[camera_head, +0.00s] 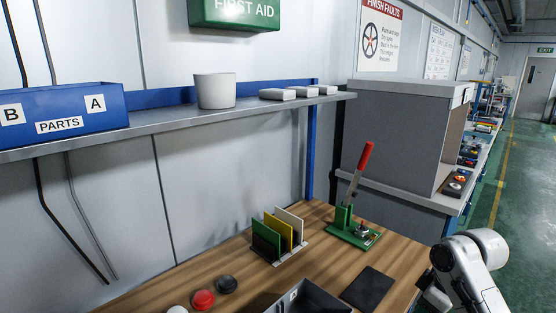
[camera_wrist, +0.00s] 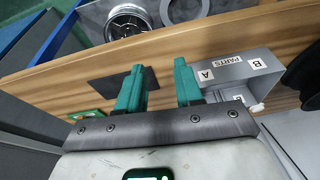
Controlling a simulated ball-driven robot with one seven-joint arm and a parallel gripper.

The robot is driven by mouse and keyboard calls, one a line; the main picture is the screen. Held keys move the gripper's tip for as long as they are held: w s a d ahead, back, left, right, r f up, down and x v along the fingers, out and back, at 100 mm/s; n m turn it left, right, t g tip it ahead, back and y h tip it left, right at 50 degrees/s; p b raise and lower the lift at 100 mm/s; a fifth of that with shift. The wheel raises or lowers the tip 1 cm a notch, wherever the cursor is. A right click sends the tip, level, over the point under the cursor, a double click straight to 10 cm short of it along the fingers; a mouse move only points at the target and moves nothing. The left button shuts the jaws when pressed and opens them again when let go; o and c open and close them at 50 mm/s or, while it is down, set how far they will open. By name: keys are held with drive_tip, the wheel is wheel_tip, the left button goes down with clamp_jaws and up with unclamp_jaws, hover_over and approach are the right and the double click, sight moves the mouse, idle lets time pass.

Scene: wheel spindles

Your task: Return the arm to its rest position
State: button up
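My gripper (camera_wrist: 158,88) shows in the wrist view with two green fingers spread apart and nothing between them. It is above the wooden bench (camera_wrist: 220,38), with a dark flat mat (camera_wrist: 112,88) behind the left finger. A grey bin (camera_wrist: 238,72) marked PARTS, A and B is behind and beside the right finger. In the head view, part of my white arm (camera_head: 466,272) is bent at the lower right, beside the bench's right edge. My gripper cannot be made out there.
The bench (camera_head: 325,258) bears a green press (camera_head: 345,222) with a red-handled lever, a rack of coloured plates (camera_head: 280,235), a red button (camera_head: 203,299) and a grey tray (camera_head: 310,298). A shelf (camera_head: 170,121) runs above. A grey cabinet (camera_head: 395,130) stands behind. The green aisle floor is clear.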

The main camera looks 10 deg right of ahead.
drive_tip(key=s+a+f+m+y, duration=0.1)
drive_tip(key=s+a+f+m, duration=0.2)
drive_tip(key=s+a+f, duration=0.95)
drive_tip(key=s+d+f+m+h, duration=0.1)
drive_tip(key=s+m, duration=0.1)
drive_tip(key=s, duration=0.8)
drive_tip(key=s+d+f+m+g+h, duration=0.1)
drive_tip(key=s+d+m+h, duration=0.1)
drive_tip(key=s, duration=0.9)
drive_tip(key=shift+f, duration=0.25)
